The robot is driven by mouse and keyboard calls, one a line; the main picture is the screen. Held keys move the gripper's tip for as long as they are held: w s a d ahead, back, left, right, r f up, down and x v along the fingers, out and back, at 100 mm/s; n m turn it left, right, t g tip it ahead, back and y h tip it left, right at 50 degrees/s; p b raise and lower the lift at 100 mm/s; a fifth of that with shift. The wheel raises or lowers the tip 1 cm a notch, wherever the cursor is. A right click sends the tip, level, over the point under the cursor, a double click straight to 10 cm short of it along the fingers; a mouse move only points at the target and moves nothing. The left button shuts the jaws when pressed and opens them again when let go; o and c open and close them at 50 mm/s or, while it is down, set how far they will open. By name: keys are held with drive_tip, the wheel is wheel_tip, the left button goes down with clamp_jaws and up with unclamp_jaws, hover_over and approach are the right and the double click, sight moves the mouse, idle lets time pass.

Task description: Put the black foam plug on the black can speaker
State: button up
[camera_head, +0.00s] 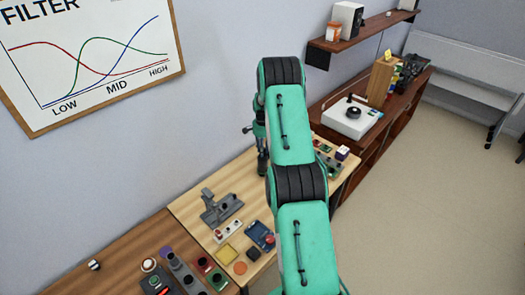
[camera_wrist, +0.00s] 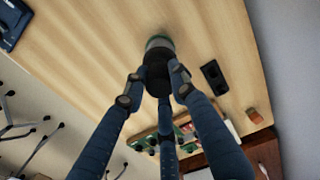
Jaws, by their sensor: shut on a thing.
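In the wrist view, my gripper (camera_wrist: 158,80) has its fingers closed around a dark round piece, which looks like the black foam plug (camera_wrist: 157,70). Just beyond the plug is a short round thing with a grey-green rim (camera_wrist: 159,42). It lines up with the plug, but I cannot tell whether they touch or whether it is the black can speaker. In the head view, my gripper (camera_head: 262,163) is low over the wooden bench, partly hidden by my green arm. I cannot make out the plug there.
A black plate with round holes (camera_wrist: 214,77) and an orange-brown block (camera_wrist: 259,116) lie to the right in the wrist view. In the head view, a grey stand (camera_head: 221,206) and small boxes crowd the bench. A white turntable (camera_head: 351,118) stands behind.

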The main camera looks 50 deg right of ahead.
drive_tip(key=shift+f, duration=0.15)
drive_tip(key=o, duration=0.3)
drive_tip(key=shift+f, duration=0.1)
drive_tip(key=o, duration=0.5)
drive_tip(key=shift+c, duration=0.2)
wheel_tip(320, 180, up, 12)
drive_tip(key=b, duration=0.1)
drive_tip(key=shift+r, duration=0.2)
idle(0.6)
